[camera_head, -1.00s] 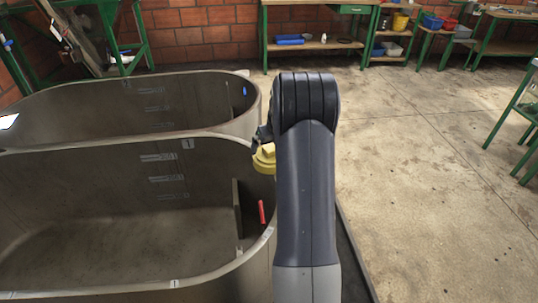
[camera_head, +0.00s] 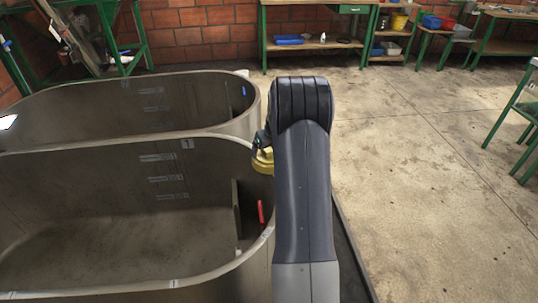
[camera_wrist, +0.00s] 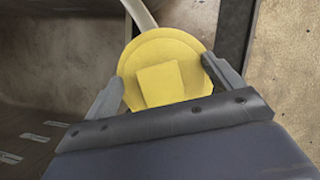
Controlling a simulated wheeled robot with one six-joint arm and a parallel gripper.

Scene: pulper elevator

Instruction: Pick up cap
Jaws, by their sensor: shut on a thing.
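The yellow cap (camera_wrist: 160,52) is round with a raised square block (camera_wrist: 160,84) on top. In the wrist view it lies between the two fingers of my gripper (camera_wrist: 163,82), which is shut on it. In the head view the cap (camera_head: 263,161) shows at the near tub's right rim, left of my arm. My gripper (camera_head: 262,142) is mostly hidden behind the arm there. I cannot tell whether the cap touches the rim.
Two large grey-brown tubs stand on the left, a near one (camera_head: 90,190) and a far one (camera_head: 120,103). A red piece (camera_head: 261,212) is inside the near tub. Green-framed benches (camera_head: 312,45) line the brick wall.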

